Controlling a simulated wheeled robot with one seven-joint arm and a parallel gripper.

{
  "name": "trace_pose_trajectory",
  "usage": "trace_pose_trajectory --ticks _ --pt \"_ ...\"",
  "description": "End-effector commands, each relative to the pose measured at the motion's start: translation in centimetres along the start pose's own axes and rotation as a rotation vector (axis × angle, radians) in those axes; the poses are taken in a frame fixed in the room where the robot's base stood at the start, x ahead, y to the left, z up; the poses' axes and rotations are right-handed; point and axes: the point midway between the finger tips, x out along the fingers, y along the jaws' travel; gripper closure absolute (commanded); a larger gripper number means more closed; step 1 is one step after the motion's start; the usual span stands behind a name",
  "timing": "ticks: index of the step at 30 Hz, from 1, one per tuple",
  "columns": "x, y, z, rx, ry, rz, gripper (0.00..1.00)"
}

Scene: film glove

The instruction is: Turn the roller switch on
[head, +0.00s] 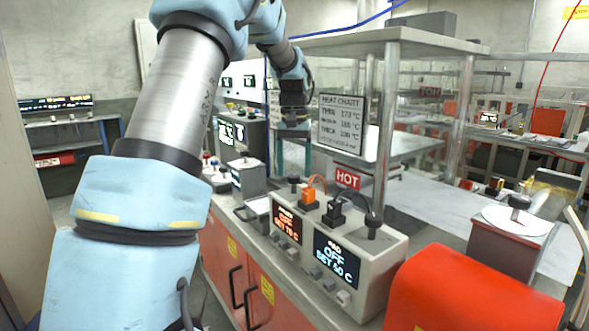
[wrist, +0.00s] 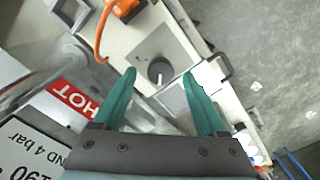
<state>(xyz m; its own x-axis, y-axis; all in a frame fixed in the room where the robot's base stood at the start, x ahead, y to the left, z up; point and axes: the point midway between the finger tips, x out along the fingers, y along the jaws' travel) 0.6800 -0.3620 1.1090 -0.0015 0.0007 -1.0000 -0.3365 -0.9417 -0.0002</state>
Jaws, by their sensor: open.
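The control box (head: 345,262) stands on a bench with two lit displays. The left display (head: 287,226) is orange and reads OFF, its top line too small to read surely. The right display (head: 336,260) reads PAD OFF. A black knob (head: 294,181) is on the box top at the left end. In the wrist view a dark knob (wrist: 160,70) sits on a grey plate, seemingly the same one. My gripper (wrist: 159,74) is open, its teal fingers either side of the knob in the picture, with no contact visible. In the head view my gripper (head: 291,120) is above the box.
An orange plug (head: 308,197) and a black plug (head: 334,212) stand beside the knob, with another black knob (head: 373,222) at the right end. A HOT sign (head: 347,178) and heat chart (head: 342,125) are behind. A red rounded housing (head: 470,290) is at front right.

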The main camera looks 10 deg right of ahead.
Motion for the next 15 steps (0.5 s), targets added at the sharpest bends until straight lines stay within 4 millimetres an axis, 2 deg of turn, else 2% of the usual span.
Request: trace_pose_trajectory --ticks 6,14,15 --pt "1.3 0.0 0.0 0.000 0.001 0.000 0.26" --pt "1.4 0.0 0.0 0.000 0.002 0.000 0.26" --pt "1.4 0.0 0.0 0.000 0.002 0.000 0.30"
